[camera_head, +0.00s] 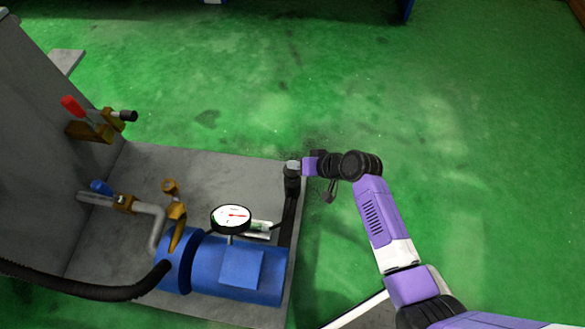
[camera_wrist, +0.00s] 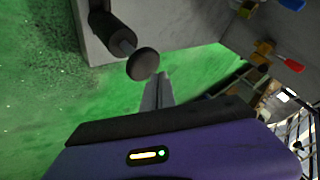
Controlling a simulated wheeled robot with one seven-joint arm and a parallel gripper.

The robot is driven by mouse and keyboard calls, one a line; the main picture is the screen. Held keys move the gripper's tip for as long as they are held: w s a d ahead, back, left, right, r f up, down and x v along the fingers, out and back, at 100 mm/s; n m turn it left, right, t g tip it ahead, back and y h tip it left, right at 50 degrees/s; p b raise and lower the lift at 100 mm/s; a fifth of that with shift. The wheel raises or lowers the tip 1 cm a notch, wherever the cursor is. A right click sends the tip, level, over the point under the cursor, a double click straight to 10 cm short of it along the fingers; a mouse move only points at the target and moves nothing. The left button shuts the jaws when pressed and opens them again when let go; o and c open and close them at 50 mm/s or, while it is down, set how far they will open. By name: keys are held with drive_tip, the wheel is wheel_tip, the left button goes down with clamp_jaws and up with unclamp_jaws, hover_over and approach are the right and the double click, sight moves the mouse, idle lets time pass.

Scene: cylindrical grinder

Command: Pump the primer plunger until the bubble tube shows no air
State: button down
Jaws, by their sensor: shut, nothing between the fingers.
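In the wrist view, the plunger has a round dark knob (camera_wrist: 142,64) on a short rod, coming out of a black cylinder (camera_wrist: 109,24) beside a grey block. My gripper (camera_wrist: 159,85) is shut and empty. Its grey fingers show just below and right of the knob in the picture; I cannot tell whether they touch it. In the head view, my arm reaches the right edge of the machine plate, and the fingers cannot be made out there. A small pale tube with some green (camera_head: 259,228), perhaps the bubble tube, lies beside the gauge; its contents are too small to read.
A round white gauge (camera_head: 231,217) stands above a blue cylinder (camera_head: 221,270). Brass fittings, a blue-handled valve (camera_head: 101,187) and a red-handled clamp (camera_head: 73,106) are on the left. A black hose (camera_head: 80,289) crosses at lower left. The green floor (camera_head: 470,130) at right is clear.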

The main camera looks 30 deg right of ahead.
sight(295, 172)
drive_tip(key=shift+f, duration=0.15)
drive_tip(key=shift+f, duration=0.3)
drive_tip(key=shift+f+b, duration=1.4)
drive_tip(key=shift+f, duration=0.3)
idle(1.5)
drive_tip(key=shift+s, duration=0.1)
drive_tip(key=shift+r+p, duration=2.1)
drive_tip(key=shift+r, duration=0.05)
wheel_tip(295, 172, up, 5)
drive_tip(key=p, duration=0.5)
